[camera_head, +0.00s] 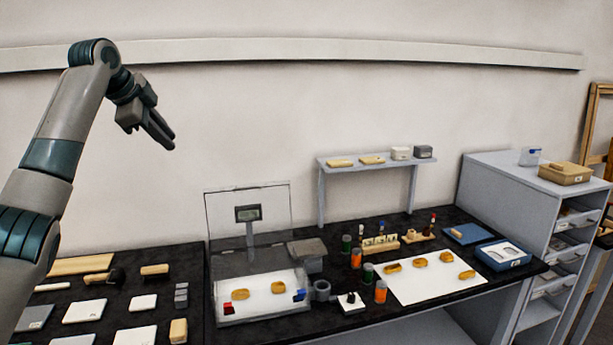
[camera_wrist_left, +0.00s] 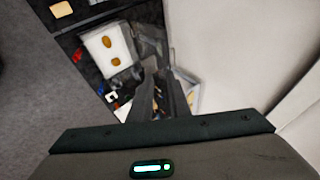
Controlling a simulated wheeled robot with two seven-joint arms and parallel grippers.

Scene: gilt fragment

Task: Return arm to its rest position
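My left gripper (camera_head: 168,140) is raised in front of the bare wall at the upper left, well above the benches and apart from everything. Its arm comes in from the left edge with the elbow high, and the fingers slant down to the right. The two fingers appear a little apart with nothing between them. In the left wrist view the gripper (camera_wrist_left: 158,75) shows dark fingers, with the bench far below. My right gripper is not in view.
Below are a dark bench (camera_head: 345,322), a clear-walled balance enclosure (camera_head: 212,235) and a white sheet (camera_head: 425,287) with several gilt pieces. A small shelf (camera_head: 345,167) and a grey drawer cabinet (camera_head: 500,200) stand right. A wall rail (camera_head: 300,49) runs above. Air around the gripper is clear.

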